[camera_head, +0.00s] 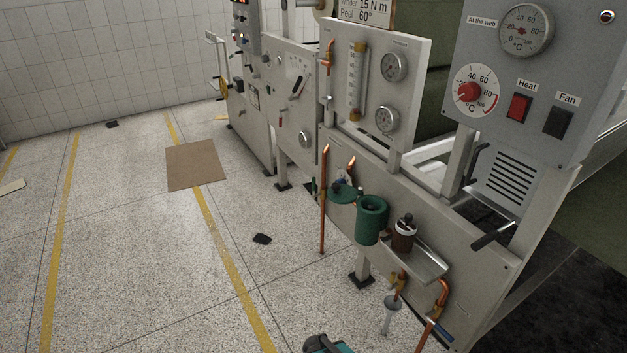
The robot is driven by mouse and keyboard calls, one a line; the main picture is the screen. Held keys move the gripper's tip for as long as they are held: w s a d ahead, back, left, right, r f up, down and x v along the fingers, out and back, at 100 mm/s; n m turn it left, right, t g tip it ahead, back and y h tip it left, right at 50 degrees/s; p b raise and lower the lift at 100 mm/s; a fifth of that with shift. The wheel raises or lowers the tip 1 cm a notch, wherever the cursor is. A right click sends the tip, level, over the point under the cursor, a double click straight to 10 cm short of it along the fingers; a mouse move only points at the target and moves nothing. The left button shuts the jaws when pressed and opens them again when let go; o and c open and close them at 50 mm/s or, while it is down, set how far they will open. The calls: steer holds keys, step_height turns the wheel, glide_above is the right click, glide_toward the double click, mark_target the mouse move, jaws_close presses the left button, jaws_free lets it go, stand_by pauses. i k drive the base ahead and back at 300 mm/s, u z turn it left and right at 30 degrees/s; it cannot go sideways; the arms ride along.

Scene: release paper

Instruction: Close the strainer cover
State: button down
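The strainer is a green round pot (371,225) on the front of the grey machine panel. Its top looks open, with a dark inside. A flat green round cover (343,194) sits out to the left of the pot, level with its rim or slightly above, and does not lie over the opening. How the cover joins the pot is too small to tell. My gripper is not clearly visible. Only a teal and black shape (328,345) is cut off at the bottom edge, and I cannot tell what it is.
A brown jar (403,233) stands on a metal shelf (425,262) just right of the pot. A copper pipe (323,210) rises on the left. A lever handle (492,236) juts out at the right. The floor in front is mostly clear, with a dark scrap (262,239) and cardboard (195,164).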

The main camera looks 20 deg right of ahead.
mark_target(340, 193)
steer(key=u, duration=0.65)
steer(key=i, duration=0.85)
steer(key=u, duration=0.3)
